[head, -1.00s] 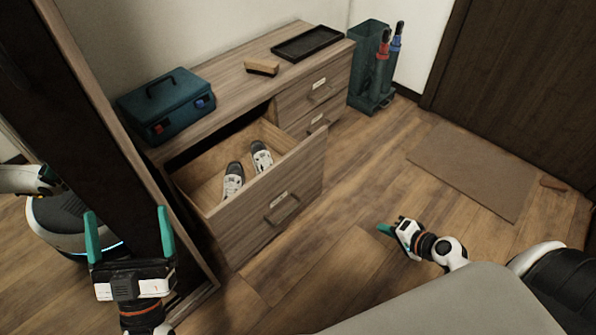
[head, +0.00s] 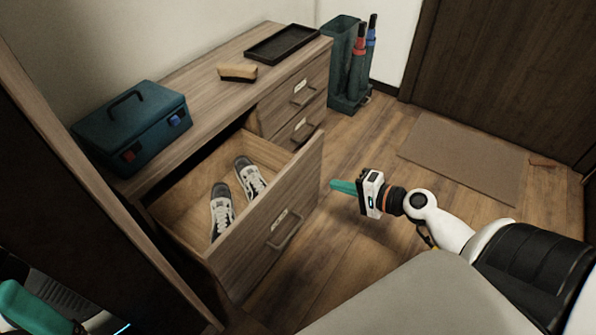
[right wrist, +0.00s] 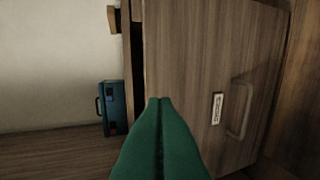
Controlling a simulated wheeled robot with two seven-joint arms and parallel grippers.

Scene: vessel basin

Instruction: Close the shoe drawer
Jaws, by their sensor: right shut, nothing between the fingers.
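The shoe drawer (head: 250,245) is pulled out of the wooden cabinet, with a pair of grey-and-white shoes (head: 222,210) inside. Its front has a handle (head: 285,232) and a label. My right gripper (head: 334,185) is shut and empty, to the right of the drawer front and apart from it. In the right wrist view, its green fingers (right wrist: 159,100) are together and point toward the drawer front (right wrist: 185,65), with the handle (right wrist: 240,110) to their right. A green finger of my left gripper (head: 30,308) shows at the bottom left corner; its opening is hidden.
On the cabinet top (head: 215,100) are a teal toolbox (head: 130,125), a brush (head: 237,72) and a black tray (head: 282,44). An umbrella stand (head: 345,65) stands beyond the cabinet. A mat (head: 460,155) lies by the dark door. Floor around my right gripper is clear.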

